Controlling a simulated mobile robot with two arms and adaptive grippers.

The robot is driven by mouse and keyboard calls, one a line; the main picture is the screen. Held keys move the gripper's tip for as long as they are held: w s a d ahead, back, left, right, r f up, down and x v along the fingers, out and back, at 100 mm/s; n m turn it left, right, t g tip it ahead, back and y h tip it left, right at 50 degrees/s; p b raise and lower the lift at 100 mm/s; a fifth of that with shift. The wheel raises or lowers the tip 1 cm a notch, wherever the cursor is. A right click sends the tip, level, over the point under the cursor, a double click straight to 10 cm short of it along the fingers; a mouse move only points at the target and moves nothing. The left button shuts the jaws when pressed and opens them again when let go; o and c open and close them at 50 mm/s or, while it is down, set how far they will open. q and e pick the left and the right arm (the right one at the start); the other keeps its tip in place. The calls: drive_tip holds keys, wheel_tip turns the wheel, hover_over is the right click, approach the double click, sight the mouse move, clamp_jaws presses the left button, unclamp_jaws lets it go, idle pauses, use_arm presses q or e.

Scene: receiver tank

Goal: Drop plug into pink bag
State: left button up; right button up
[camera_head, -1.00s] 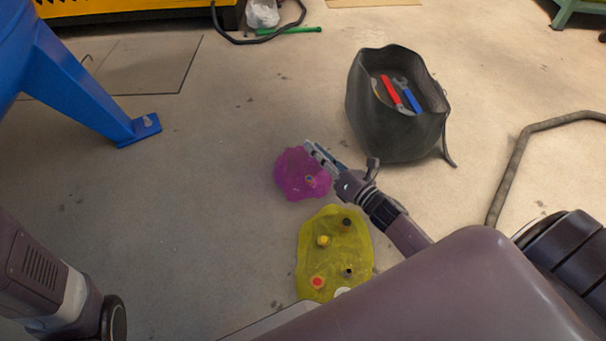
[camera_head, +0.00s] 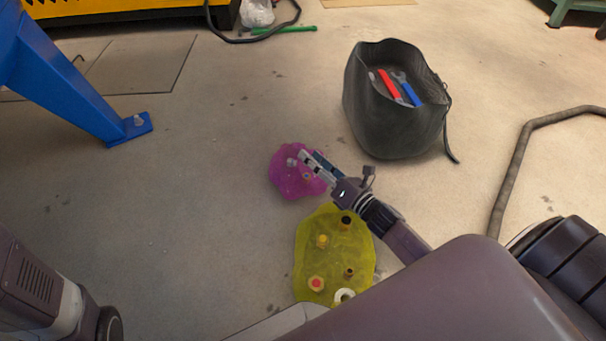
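The pink bag (camera_head: 284,180) lies flat on the floor near the middle of the view, like a translucent magenta sheet. A pale grey plug (camera_head: 291,162) shows over its upper part, just left of my fingertips. A second small greyish piece (camera_head: 307,177) shows at the bag's right side. My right gripper (camera_head: 309,157) is over the bag's upper right edge. Its two fingers look parted, with nothing clearly between them. Whether the pale plug rests on the bag or is just above it is hard to tell. My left gripper is not in view.
A yellow bag (camera_head: 312,261) with several plugs and caps lies in front of the pink one. A dark tool bag (camera_head: 398,130) holding tools stands behind right. A blue support leg (camera_head: 75,90) is at left, a hose (camera_head: 515,165) at right. Floor left of the bags is clear.

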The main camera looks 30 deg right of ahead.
drive_tip(key=shift+s+f, duration=0.1)
drive_tip(key=shift+s, duration=0.2)
drive_tip(key=v, duration=1.1)
drive_tip(key=shift+s, duration=0.2)
drive_tip(key=shift+d, duration=0.15)
